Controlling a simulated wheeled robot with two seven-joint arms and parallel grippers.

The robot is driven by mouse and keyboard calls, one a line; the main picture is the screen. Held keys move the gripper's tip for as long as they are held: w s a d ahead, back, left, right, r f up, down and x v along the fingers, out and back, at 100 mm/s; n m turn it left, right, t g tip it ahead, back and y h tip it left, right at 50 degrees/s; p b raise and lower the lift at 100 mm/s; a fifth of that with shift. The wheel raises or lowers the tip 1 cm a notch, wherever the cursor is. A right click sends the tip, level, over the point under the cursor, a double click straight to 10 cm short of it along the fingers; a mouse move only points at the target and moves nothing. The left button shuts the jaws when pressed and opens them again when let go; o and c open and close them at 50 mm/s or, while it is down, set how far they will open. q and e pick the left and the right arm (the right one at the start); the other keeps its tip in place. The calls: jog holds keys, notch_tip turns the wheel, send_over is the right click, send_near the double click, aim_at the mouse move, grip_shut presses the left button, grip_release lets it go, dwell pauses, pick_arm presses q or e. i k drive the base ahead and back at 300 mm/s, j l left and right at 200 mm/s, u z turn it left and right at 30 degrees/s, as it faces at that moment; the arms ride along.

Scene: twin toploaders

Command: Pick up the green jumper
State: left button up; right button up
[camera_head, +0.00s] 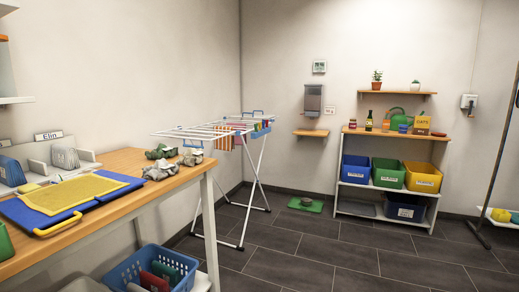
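No garment is clearly recognisable as a green jumper. A crumpled grey-green cloth-like bundle (161,152) lies toward the far end of the wooden table (150,163). A similar bundle (159,172) lies nearer, and a third (192,158) lies near the table's right edge. Their exact nature is too small to tell. A plain green thing (5,243) is cut off by the left picture edge on the table. A dark green rolled item (166,272) lies in the blue basket. Neither of my grippers is in view.
The blue basket (125,273) sits low by the table. A blue tray or mat (35,215) with a yellow mesh lies on the table. A drying rack (245,205) stands beyond the table. A shelf (387,213) holds coloured bins. The grey floor (330,255) is mostly clear.

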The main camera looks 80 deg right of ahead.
aim_at(163, 151)
jog(key=z, duration=1.7)
